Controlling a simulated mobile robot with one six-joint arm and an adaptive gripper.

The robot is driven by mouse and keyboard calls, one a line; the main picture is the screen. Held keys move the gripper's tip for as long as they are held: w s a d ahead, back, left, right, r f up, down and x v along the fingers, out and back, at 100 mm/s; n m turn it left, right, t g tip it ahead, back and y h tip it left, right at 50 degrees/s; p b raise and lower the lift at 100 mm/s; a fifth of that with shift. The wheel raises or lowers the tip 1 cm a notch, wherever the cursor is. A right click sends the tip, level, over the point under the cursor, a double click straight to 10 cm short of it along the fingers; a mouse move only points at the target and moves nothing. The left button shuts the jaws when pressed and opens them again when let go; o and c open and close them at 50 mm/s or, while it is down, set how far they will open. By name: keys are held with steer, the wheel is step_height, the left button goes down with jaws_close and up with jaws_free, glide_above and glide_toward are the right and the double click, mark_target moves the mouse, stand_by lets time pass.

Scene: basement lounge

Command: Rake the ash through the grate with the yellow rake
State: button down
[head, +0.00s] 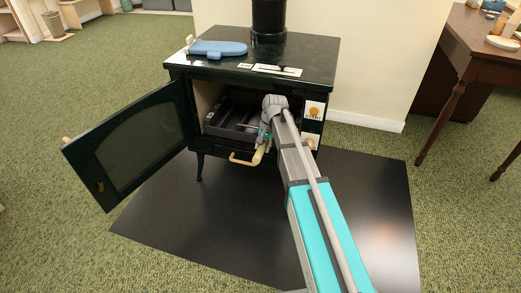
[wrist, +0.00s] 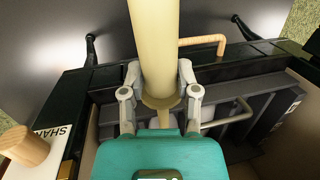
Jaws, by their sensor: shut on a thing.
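The black stove (head: 320,72) stands open. My gripper (head: 265,139) is at its firebox opening, shut on the yellow rake (head: 258,156). In the wrist view the gripper (wrist: 158,88) has a finger on each side of the rake's pale yellow handle (wrist: 154,40), just at a collar; a thinner shaft runs from it under the teal gripper body. The rake's head is hidden. Dark slatted metal (wrist: 225,108), perhaps the grate, lies beside the gripper inside the firebox. In the head view a dark tray-like shape (head: 230,112) shows there. I cannot make out ash.
The stove door (head: 130,140) is swung open to the left. A wooden-handled bar (wrist: 204,41) juts from the stove's front. A wooden knob (wrist: 26,145) sits by a partly hidden label. A blue mitt (head: 217,48) lies on top. The black floor mat (head: 240,215) is clear.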

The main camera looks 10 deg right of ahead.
mark_target(261, 151)
steer(key=shift+w, duration=0.1)
stand_by(0.3)
steer(key=shift+s+a+f, duration=0.1)
steer(key=shift+s+a, duration=0.15)
steer(key=shift+s, duration=0.4)
steer(key=shift+s+a, duration=0.3)
steer(key=shift+s, duration=0.35)
steer(key=shift+s+a+f, duration=0.1)
steer(key=shift+s+a, duration=0.15)
steer(key=shift+s, duration=0.4)
steer(key=shift+w, duration=0.2)
steer(key=shift+w+d, duration=0.3)
steer(key=shift+w, duration=0.3)
steer(key=shift+w+d, duration=0.3)
steer(key=shift+w, duration=0.3)
steer(key=shift+w+d, duration=0.3)
steer(key=shift+w, duration=0.3)
steer(key=shift+s+a, duration=0.1)
steer(key=shift+s, duration=0.05)
steer(key=shift+s+a+f+b, duration=0.15)
steer(key=shift+s+a, duration=0.25)
steer(key=shift+s, duration=0.55)
steer(key=shift+s+a+b, duration=0.2)
steer(key=shift+s+a, duration=0.2)
steer(key=shift+s, duration=0.5)
